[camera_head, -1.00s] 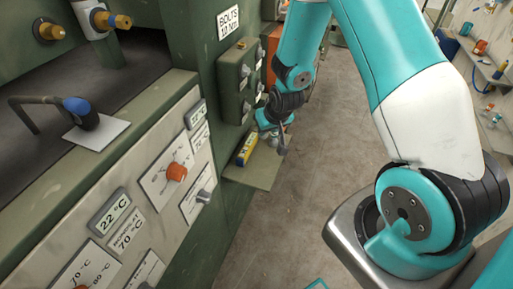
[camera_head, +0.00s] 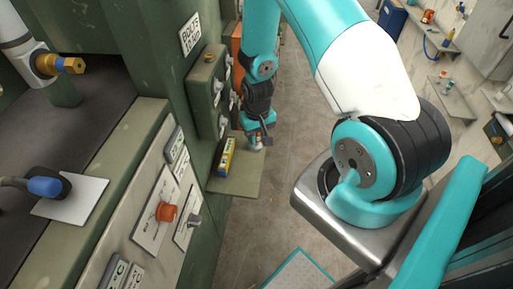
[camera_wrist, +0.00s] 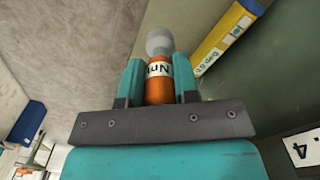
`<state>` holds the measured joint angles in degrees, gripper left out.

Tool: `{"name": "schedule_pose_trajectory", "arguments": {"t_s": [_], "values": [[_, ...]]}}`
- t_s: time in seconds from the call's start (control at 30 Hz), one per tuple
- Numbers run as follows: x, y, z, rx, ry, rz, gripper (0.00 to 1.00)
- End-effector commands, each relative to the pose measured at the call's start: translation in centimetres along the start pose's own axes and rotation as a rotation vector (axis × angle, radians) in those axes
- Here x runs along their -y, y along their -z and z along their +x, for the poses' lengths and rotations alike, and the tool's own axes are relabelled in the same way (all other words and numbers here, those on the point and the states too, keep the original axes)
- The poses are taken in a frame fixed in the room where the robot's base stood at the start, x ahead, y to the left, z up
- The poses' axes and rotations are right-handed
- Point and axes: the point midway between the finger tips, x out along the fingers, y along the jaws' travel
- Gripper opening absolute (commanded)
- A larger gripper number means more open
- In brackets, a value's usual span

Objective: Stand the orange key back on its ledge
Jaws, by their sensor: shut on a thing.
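The orange key (camera_wrist: 158,88) has a white label with partly readable lettering and a grey rounded end. My gripper (camera_wrist: 160,82) is shut on its orange body, one teal finger on each side. In the head view my gripper (camera_head: 258,141) is small, beside the far right part of the ledge (camera_head: 240,183), a green shelf low on the machine's side. I cannot tell whether the key touches the ledge. A yellow key-like piece with a blue stripe (camera_head: 227,157) is on the ledge to the left; it also shows in the wrist view (camera_wrist: 226,38).
A green box with knobs (camera_head: 208,95) is on the machine wall above the ledge. The control panel (camera_head: 150,190) with an orange knob (camera_head: 166,212) is nearer. The floor (camera_head: 275,200) right of the ledge is clear. Wall shelves stand at far right.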

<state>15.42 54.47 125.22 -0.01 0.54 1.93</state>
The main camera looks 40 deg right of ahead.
Motion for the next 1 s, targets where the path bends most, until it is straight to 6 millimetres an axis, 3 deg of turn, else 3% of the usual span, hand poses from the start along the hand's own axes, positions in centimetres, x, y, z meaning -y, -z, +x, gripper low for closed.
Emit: {"name": "schedule_pose_trajectory", "arguments": {"t_s": [0.1, 0.5, 0.87, 0.9, 1.0], "values": [[-0.1, -0.1, 2.2, 0.002, 0.0, 0.001, 0.02], [-0.2, 0.0, 6.7, 0.0, 0.0, 0.004, 0.02], [-0.2, 0.1, 7.4, -0.003, 0.0, 0.003, 0.02], [-0.2, 0.1, 7.4, -0.002, 0.0, 0.003, 0.35], [-0.2, 0.1, 7.4, -0.002, 0.0, 0.003, 0.54]]}}
